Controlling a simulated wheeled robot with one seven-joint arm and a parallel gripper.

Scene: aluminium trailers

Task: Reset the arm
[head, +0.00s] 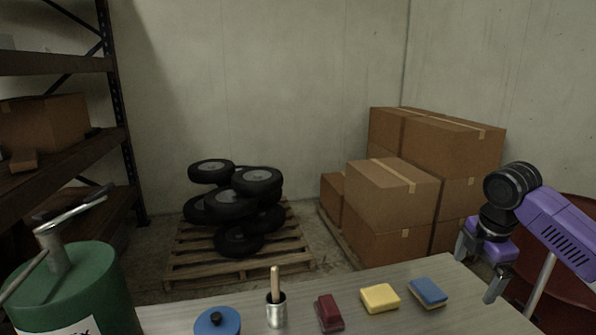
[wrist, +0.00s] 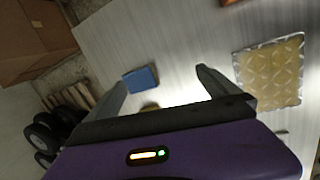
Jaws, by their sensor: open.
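My purple and dark grey arm reaches in from the right edge of the head view. My gripper (head: 476,274) hangs over the right end of the table, its two grey fingers spread and empty. In the wrist view my gripper (wrist: 161,84) also shows open, with nothing between the fingers. A blue sponge (head: 428,293) lies on the table to the left of the gripper in the head view. It also shows in the wrist view (wrist: 141,79), lying on the table below near the left finger.
The grey table (head: 185,319) holds a yellow sponge (head: 380,298), a dark red block (head: 328,312), a metal cup (head: 276,311) with a wooden handle and a blue round lid (head: 217,321). A green canister (head: 85,290) stands left. The wrist view shows a yellow patterned tray (wrist: 270,73).

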